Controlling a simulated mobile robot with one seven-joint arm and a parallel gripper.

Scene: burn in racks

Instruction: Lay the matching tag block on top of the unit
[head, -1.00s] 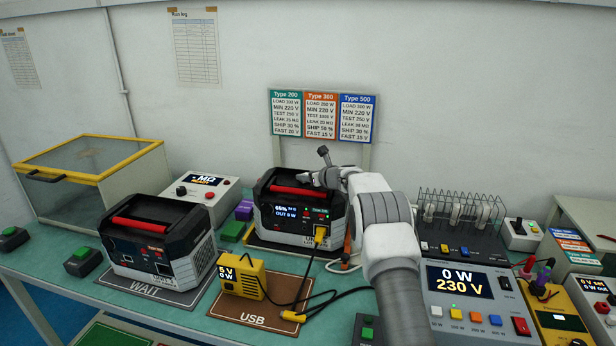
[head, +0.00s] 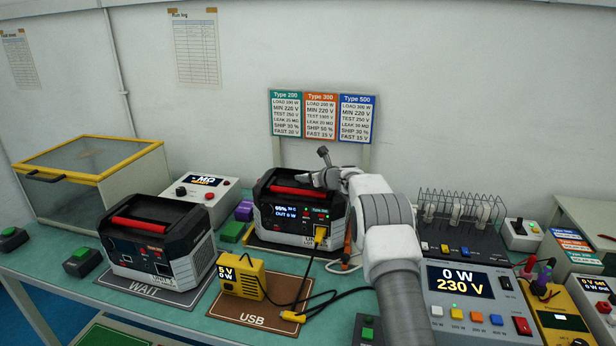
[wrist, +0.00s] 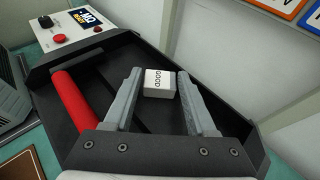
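A small white tag block (wrist: 160,83) marked "GOOD" lies on the dark top of the middle unit (wrist: 145,60) in the wrist view. My gripper (wrist: 158,74) is open, with one grey finger on each side of the block and a gap visible on both sides. In the head view the unit (head: 284,212) has a red handle and a lit screen reading 65% and OUT 0 W. A yellow plug is in its front. My gripper (head: 328,178) is over the unit's top right part. The block is not clear in the head view.
Another unit (head: 150,250) stands on the WAIT mat at left. Green (head: 232,232) and purple (head: 244,211) blocks lie between the units. A yellow USB load (head: 242,280) with a cable sits in front. A load panel (head: 470,300) and a wire rack (head: 460,215) stand at right.

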